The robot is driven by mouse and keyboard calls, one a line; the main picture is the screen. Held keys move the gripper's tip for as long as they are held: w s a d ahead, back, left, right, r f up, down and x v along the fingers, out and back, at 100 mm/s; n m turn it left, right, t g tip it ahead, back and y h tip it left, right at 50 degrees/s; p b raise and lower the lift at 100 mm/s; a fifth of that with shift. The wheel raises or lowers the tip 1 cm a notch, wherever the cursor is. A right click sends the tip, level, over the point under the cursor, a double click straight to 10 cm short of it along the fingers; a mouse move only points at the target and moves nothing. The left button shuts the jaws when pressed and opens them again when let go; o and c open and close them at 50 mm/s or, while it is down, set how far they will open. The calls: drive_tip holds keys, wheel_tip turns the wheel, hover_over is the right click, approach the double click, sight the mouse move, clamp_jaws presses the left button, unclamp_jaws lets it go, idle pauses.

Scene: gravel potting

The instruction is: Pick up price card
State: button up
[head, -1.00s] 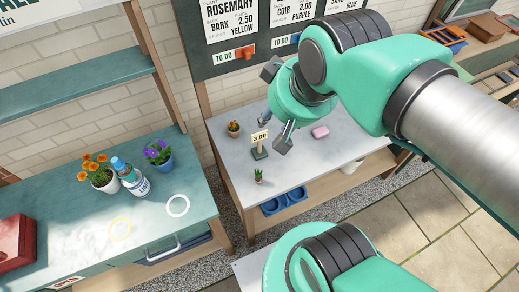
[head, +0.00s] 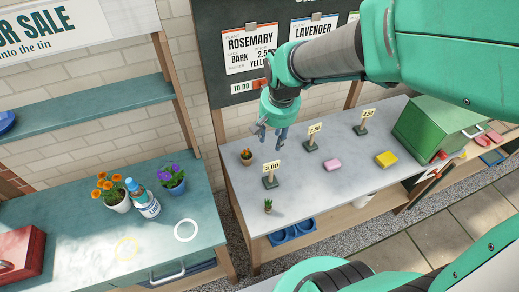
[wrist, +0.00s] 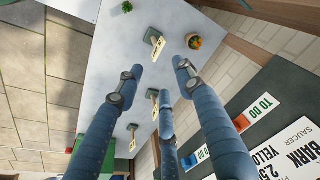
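Three price cards stand on dark block stands on the grey-white table (head: 335,195). The nearest card (head: 272,166) reads 3.00; a second card (head: 314,129) and a third card (head: 367,114) stand farther right. My gripper (head: 269,133) is above the table's back part, behind the 3.00 card in the head view, apart from it. In the wrist view its fingers (wrist: 157,80) are spread with nothing between them. The 3.00 card (wrist: 158,42) shows beyond the fingertips, and the second card (wrist: 155,106) is partly hidden by a finger.
A small cactus (head: 268,205) and a terracotta-potted plant (head: 246,157) flank the 3.00 card. A pink block (head: 333,165), a yellow sponge-like block (head: 386,159) and a green box (head: 432,128) lie to the right. A board with plant sheets (head: 250,50) rises behind.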

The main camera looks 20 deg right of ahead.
sight(272, 168)
drive_tip(key=w+d+f+m, duration=0.1)
drive_tip(key=w+f, duration=0.1)
drive_tip(key=f, duration=0.3)
drive_tip(key=w+d+f+m+g, duration=0.1)
drive_tip(key=w+f, duration=0.1)
drive_tip(key=f, duration=0.4)
drive_tip(key=w+d+f+m+g, duration=0.1)
drive_tip(key=f, duration=0.5)
drive_tip(key=shift+w+f+p, duration=0.2)
drive_tip(key=shift+w+p, duration=0.15)
drive_tip(key=shift+w, duration=0.05)
drive_tip(key=shift+f, duration=0.1)
drive_tip(key=shift+f+b, duration=0.6)
drive_tip(key=shift+f, duration=3.6)
drive_tip(key=shift+a+f+b, duration=0.1)
drive_tip(key=shift+f+b, duration=0.5)
drive_tip(key=shift+f, duration=2.05)
drive_tip(key=shift+c, duration=0.2)
clamp_jaws()
